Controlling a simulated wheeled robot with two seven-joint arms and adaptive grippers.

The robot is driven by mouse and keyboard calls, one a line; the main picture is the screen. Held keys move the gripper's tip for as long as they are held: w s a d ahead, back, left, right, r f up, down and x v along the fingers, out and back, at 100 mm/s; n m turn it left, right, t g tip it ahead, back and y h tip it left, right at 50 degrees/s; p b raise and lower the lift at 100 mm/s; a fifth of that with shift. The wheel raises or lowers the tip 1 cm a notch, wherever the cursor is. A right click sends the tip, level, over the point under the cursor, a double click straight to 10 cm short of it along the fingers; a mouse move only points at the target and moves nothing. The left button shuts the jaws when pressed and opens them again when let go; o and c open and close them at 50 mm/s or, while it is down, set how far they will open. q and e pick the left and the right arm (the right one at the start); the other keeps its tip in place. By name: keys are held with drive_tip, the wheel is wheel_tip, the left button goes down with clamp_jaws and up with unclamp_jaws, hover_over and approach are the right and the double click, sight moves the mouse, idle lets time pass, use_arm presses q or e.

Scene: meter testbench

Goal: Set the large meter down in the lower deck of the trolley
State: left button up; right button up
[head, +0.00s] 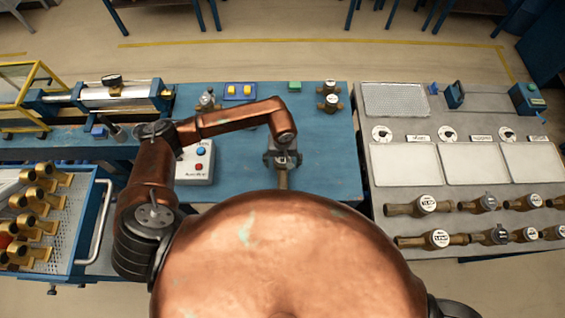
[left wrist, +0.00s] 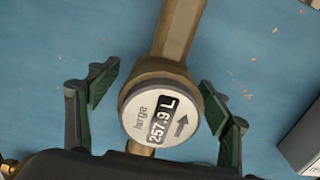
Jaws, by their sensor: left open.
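The large meter (left wrist: 160,115) lies on the blue bench top, with a brass pipe body and a round white dial reading "large 257.9 L". In the head view only a piece of its brass pipe (head: 283,181) shows below my left gripper (head: 283,157). In the left wrist view my left gripper (left wrist: 158,98) is open, with one green-padded finger on each side of the dial, apart from it. The blue trolley (head: 88,222) stands at the left; its upper tray holds several brass fittings. Its lower deck is hidden. My right gripper is out of view.
A white box with buttons (head: 196,163) stands left of the gripper on the blue bench (head: 325,165). A grey bench (head: 420,272) at the right carries several meters and white trays. A cylinder rig (head: 120,95) stands at the back left.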

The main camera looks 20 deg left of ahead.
use_arm(q)
clamp_jaws()
drive_tip(key=shift+w+r, duration=0.1)
idle(0.9)
